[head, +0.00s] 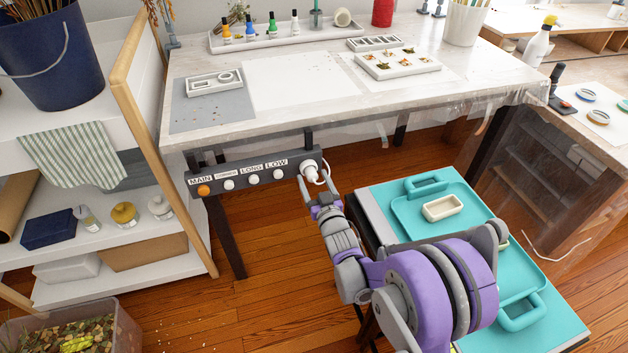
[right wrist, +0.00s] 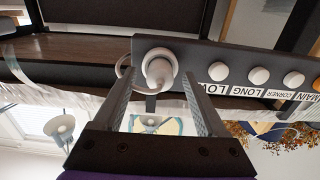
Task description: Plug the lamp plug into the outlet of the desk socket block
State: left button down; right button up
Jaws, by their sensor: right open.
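The desk socket block (head: 241,183) is a dark grey strip under the table's front edge, with an orange button, white knobs and labels. The white lamp plug (head: 310,170) sits at the block's right end, its base against the outlet face; its prongs are hidden. A white cable loops from it. In the right wrist view, which is upside down, the plug (right wrist: 158,68) stands out from the block (right wrist: 190,50). My right gripper (head: 314,177) is open, its fingers on either side of the plug with gaps in the wrist view (right wrist: 160,88). My left gripper is not in view.
The white table (head: 300,115) above holds a tray of bottles and moulds. A shelf unit (head: 135,100) stands left. A turquoise tray (head: 405,215) lies on a low surface to the right, beside my right arm. Wooden floor shows below the block.

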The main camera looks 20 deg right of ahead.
jog(key=s+f+g, duration=0.3)
jog(key=s+g, duration=1)
jog(key=s, duration=2.6)
pick_arm(q)
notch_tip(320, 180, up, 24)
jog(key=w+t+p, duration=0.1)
jog(key=p, duration=1.9)
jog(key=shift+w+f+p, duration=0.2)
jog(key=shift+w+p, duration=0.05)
jog(key=shift+p, duration=0.05)
pick_arm(e)
notch_tip(320, 180, up, 23)
jog(key=w, duration=0.1)
jog(key=shift+d+h, duration=0.25)
jog(key=shift+h, duration=0.05)
